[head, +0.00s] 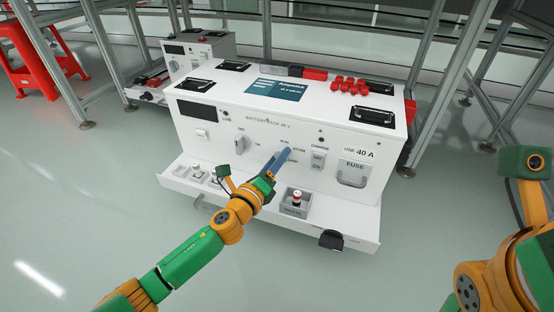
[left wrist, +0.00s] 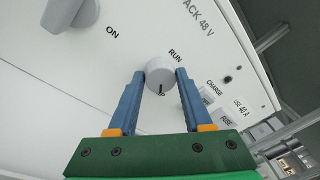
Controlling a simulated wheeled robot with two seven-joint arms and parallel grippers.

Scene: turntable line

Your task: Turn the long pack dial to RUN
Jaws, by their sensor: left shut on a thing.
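The long white pack (head: 225,125), lettered BATTERY PACK 48 V, stands on the floor ahead of me. In the left wrist view its round grey dial (left wrist: 160,71) sits between my left fingertips (left wrist: 160,75), with a dark mark on its lower side. The word RUN (left wrist: 175,56) is printed up and right of the dial; a label below it is partly hidden. My left gripper (head: 284,156) is shut on this dial, which the fingers hide in the head view. Of my right arm, links show at the right edge; its fingers are not visible.
A larger grey knob (head: 240,146) marked ON is left of the dial. Right of it are a CHARGE switch (head: 317,160) and a FUSE handle (head: 353,175). A ledge below holds a red-and-white part (head: 296,197). A smaller pack (head: 205,48) stands behind.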

